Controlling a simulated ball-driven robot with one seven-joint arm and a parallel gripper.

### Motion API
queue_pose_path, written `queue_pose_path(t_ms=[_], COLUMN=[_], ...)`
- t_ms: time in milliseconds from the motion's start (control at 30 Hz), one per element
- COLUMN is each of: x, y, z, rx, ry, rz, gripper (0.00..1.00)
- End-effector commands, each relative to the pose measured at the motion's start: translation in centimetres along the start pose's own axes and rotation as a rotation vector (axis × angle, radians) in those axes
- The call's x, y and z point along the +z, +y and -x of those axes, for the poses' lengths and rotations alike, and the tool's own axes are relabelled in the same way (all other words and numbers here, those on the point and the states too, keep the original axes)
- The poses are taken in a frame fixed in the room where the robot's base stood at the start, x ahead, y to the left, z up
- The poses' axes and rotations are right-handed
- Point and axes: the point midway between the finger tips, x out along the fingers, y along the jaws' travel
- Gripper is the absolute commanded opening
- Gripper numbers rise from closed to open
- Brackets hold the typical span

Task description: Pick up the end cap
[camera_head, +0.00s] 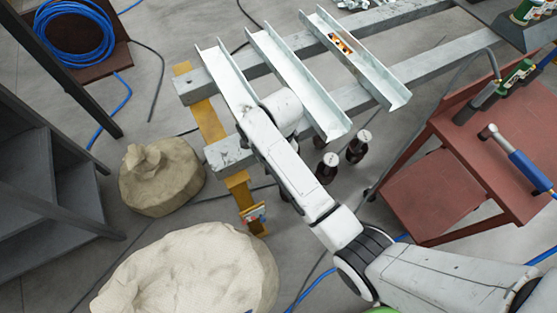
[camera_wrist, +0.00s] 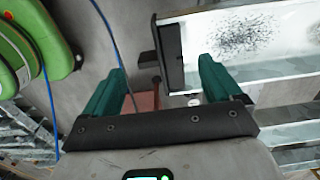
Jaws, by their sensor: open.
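A dark, flat plate with a small block sticking out to its left, which looks like the end cap (camera_wrist: 170,58), sits at the near end of a pale channel (camera_wrist: 245,40) in the wrist view. My gripper (camera_wrist: 161,66) has two green fingers spread apart with nothing held between them. The left finger is clear of the plate; the right finger overlaps the channel's end in the picture. Whether either touches cannot be told. In the head view my arm hides the gripper, and I cannot make out the end cap there.
Several pale channels (camera_head: 302,85) lie across concrete-grey beams (camera_head: 345,100); one holds a small orange-and-black item (camera_head: 340,43). Two dark bottles (camera_head: 328,167) stand below. A red bench (camera_head: 490,150) is at right, sacks (camera_head: 190,270) at left, dark steps (camera_head: 45,190) at far left.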

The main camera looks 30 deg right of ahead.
Motion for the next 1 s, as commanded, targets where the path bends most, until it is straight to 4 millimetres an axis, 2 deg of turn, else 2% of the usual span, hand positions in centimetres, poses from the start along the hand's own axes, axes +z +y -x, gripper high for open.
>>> queue_pose_path(t_ms=[300,633,1000], x=[0.0,0.0,0.0], y=[0.0,0.0,0.0], z=[-4.2,-4.8,-4.8], rx=[0.002,0.000,0.001], ry=[0.000,0.000,0.000], rz=[0.000,0.000,0.000], gripper=[0.92,0.91,0.55])
